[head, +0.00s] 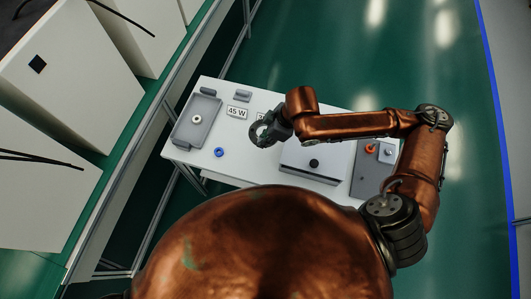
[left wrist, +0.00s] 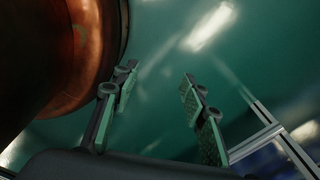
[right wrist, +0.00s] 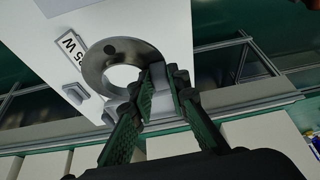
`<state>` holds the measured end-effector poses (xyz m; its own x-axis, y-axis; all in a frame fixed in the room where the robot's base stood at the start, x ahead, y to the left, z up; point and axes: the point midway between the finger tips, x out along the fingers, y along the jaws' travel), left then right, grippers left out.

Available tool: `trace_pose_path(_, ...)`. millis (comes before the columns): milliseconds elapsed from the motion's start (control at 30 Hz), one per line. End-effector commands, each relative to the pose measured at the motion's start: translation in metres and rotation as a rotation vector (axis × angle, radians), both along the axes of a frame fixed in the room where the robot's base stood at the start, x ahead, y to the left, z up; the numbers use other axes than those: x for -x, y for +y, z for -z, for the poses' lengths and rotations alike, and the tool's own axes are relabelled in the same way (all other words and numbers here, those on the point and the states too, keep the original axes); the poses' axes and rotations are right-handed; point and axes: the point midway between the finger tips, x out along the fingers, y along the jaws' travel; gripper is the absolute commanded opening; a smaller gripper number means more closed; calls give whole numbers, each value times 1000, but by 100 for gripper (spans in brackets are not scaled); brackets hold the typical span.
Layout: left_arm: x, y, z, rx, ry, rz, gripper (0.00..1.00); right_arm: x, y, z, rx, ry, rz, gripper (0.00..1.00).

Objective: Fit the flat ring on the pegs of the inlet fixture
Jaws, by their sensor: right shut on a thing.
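The flat ring (right wrist: 140,50) is a grey metal disc with a wide hole and a dark spot on its face. My right gripper (right wrist: 156,78) is shut on its edge. In the head view the right gripper (head: 268,130) is above the white table, with the dark ring (head: 256,137) at its tip. My left gripper (left wrist: 160,74) is open and empty over green floor, away from the table. I cannot tell surely which part is the inlet fixture; a pale plate with a black knob (head: 314,162) is right of the right gripper. No pegs can be made out.
White cabinets (head: 75,80) line the left.

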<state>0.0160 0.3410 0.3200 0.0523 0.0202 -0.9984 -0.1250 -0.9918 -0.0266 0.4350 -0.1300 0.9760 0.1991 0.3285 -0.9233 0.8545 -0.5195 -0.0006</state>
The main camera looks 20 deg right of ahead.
Motion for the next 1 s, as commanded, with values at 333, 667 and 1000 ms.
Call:
trace_pose_path(333, -28, -2, 6, 3, -35, 7, 40, 0, -1, 27, 2, 4, 6, 0)
trace_pose_path(667, 0, -1, 26, 1, 2, 1, 40, 1, -1, 110, 2, 5, 6, 0)
trace_pose_path(1000, -6, -2, 25, 2, -5, 2, 40, 0, -1, 166, 2, 1, 8, 0)
